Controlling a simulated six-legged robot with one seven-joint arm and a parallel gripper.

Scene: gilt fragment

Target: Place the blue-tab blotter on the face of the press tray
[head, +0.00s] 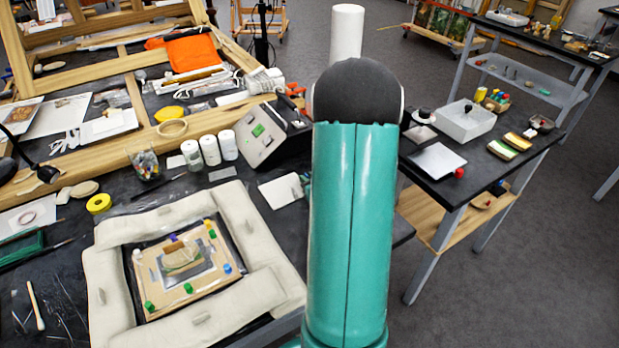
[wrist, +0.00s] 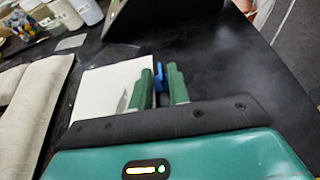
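The blue-tab blotter is a white sheet (wrist: 105,88) on the black table in the wrist view, its blue tab (wrist: 159,76) at its right edge. In the head view the sheet (head: 278,192) lies left of my arm. My gripper (wrist: 161,72) has two green fingers slightly apart, one on each side of the blue tab; firm contact is not visible. In the head view the fingers are mostly hidden behind my arm. On the right-hand table, a flat white tray (head: 436,161) with a red knob may be the press tray; I cannot tell for sure.
Cream padded bags (head: 104,285) surround a board (head: 150,299) bearing a fragment and coloured pegs. A grey box (head: 262,133) stands behind the sheet, with white jars (head: 210,150) at its left. A deep white box (head: 466,122) shares the right-hand table. A floor gap separates the tables.

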